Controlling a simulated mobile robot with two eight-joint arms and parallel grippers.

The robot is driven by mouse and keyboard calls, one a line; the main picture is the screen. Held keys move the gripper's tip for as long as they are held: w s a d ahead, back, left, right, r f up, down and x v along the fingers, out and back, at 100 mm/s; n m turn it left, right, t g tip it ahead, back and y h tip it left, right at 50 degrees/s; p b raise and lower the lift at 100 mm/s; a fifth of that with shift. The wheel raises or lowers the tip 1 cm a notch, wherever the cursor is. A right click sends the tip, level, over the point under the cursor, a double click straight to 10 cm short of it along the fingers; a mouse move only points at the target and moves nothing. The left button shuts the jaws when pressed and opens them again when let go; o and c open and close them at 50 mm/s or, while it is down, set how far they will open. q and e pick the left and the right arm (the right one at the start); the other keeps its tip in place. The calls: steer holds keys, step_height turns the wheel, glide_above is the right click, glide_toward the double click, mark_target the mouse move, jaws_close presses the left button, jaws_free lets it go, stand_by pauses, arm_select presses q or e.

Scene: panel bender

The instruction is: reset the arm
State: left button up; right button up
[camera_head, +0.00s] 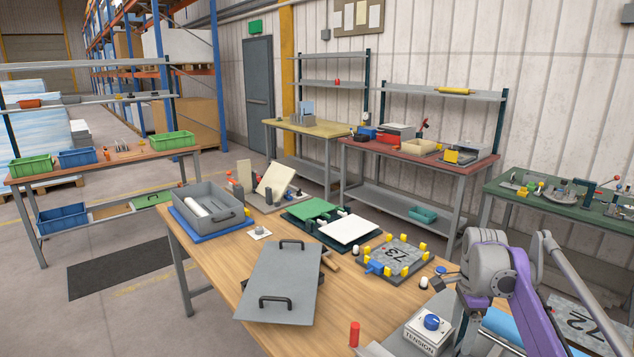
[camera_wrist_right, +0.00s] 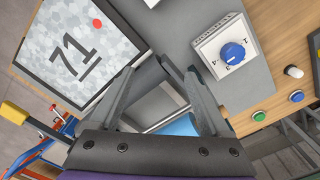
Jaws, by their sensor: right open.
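My right arm (camera_head: 515,275), grey and purple, comes in at the lower right of the head view, bent over the near right end of the wooden workbench. In the right wrist view its gripper (camera_wrist_right: 157,72) has two dark grey fingers spread apart with nothing between them. Below the fingers are a grey surface and a bit of blue. A white box with a blue knob (camera_wrist_right: 232,52), labelled TENSION in the head view (camera_head: 432,323), stands beside the gripper. A panel marked 71 (camera_wrist_right: 70,45) lies on the other side. My left gripper is not in view.
The wooden bench (camera_head: 215,262) carries a grey bin (camera_head: 210,207), a grey plate with two black handles (camera_head: 283,285), a panel marked 73 (camera_head: 395,255) and a red cylinder (camera_head: 354,334). Bare wood shows at the front left.

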steer(key=s+a+f+n+t, duration=0.1)
steer(key=s+a+n+t, duration=0.1)
steer(key=s+a+n, duration=0.4)
steer(key=s+a+f+n+t, duration=0.1)
steer(key=s+a+n, duration=0.3)
steer(key=s, duration=0.4)
steer(key=s+a+f+n+t, duration=0.1)
steer(key=s+a+f+n, duration=0.1)
steer(key=s+f+n, duration=0.2)
steer(key=s+a+f+n+t, duration=0.1)
steer(key=s+f+n, duration=0.4)
steer(key=s, duration=0.5)
steer(key=shift+s+a+f+t, duration=0.35)
steer(key=shift+a+f, duration=0.2)
steer(key=shift+a, duration=0.35)
